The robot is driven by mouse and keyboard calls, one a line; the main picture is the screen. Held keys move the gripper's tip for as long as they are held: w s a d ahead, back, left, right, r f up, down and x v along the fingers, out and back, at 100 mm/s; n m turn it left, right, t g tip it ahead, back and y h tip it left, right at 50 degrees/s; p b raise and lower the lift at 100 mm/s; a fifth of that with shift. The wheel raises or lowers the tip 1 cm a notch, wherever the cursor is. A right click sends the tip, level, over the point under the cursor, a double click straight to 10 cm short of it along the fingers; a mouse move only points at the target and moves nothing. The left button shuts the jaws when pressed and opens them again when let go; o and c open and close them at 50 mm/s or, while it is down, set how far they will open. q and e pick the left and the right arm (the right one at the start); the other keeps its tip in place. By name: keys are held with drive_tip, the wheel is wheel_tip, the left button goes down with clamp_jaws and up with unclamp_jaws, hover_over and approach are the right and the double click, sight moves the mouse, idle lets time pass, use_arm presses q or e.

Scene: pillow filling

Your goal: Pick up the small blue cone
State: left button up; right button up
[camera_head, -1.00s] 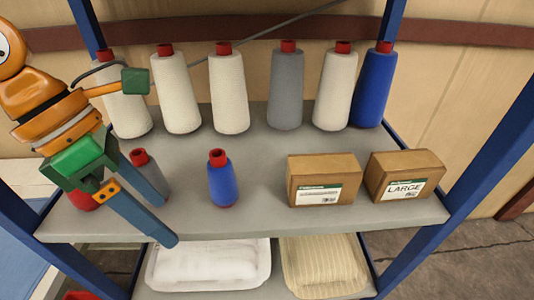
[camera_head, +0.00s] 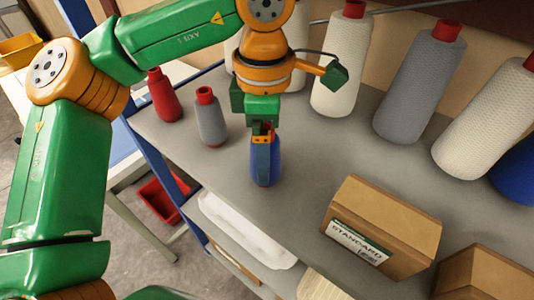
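The small blue cone (camera_head: 274,172) stands on the upper shelf, left of the cardboard boxes in the head view. My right gripper is out of view.
A small grey cone (camera_head: 211,120) and a small red cone (camera_head: 166,97) stand left of the gripper. Large cones, including a grey one (camera_head: 418,88), stand behind. A STANDARD box (camera_head: 384,225) is at the right. Bare shelf (camera_head: 310,160) lies between.

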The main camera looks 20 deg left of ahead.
use_arm(q)
drive_tip(key=shift+d, duration=0.15)
drive_tip(key=shift+c, duration=0.3)
drive_tip(key=shift+s, duration=0.15)
drive_tip(key=c, duration=0.7)
clamp_jaws()
